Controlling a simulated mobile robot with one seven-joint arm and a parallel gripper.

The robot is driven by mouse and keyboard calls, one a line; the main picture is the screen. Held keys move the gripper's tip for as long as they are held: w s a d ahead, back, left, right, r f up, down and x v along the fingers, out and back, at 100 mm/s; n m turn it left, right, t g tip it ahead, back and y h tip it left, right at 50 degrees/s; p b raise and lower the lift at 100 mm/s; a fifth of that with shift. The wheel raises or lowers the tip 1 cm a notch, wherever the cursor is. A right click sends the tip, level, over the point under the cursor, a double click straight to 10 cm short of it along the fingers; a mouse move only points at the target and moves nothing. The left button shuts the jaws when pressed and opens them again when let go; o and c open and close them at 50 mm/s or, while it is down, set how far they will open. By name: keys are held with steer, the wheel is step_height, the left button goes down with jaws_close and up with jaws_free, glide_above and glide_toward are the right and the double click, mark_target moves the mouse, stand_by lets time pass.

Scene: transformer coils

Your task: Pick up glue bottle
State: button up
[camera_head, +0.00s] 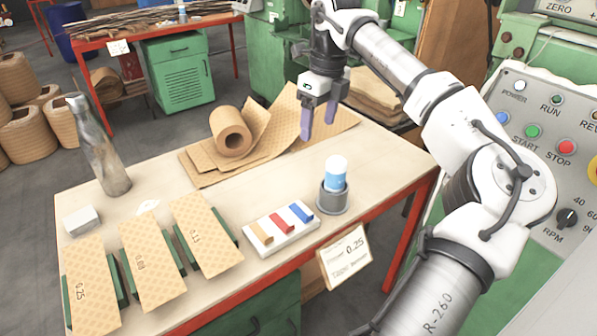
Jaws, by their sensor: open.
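A small white bottle with a blue label (336,174), which looks like the glue bottle, stands upright in a grey round holder (332,199) near the right front of the wooden-topped table (385,165). Its lower part is hidden by the holder. My gripper (319,120) is open and empty, with its purple fingers pointing down. It is above the back of the table, behind the bottle in the picture and apart from it.
Numbered tan sheets (205,235) lie in front. A white tray (281,229) with coloured pieces is left of the holder. A tan roll (231,131) lies behind.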

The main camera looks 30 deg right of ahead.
steer(key=s+d+m, duration=0.1)
steer(key=s+d, duration=0.2)
steer(key=d, duration=0.1)
steer(key=shift+g+h, duration=0.3)
steer(key=shift+h, duration=0.1)
steer(key=f, duration=0.6)
steer(key=shift+a+f, duration=0.2)
steer(key=shift+w+a+f+p, duration=0.1)
steer(key=shift+f+p, duration=0.35)
steer(key=shift+f, duration=1.15)
steer(key=shift+a+f+p, duration=0.1)
steer(key=shift+f+p, duration=0.35)
steer(key=shift+f, duration=1.15)
steer(key=c, duration=1.1)
steer(key=shift+r, duration=0.15)
step_height(320, 180, up, 19)
steer(key=b, duration=0.1)
step_height(320, 180, up, 8)
steer(key=p, duration=0.8)
glide_above(336, 160)
steer(key=shift+r, duration=0.15)
steer(key=shift+d, duration=0.1)
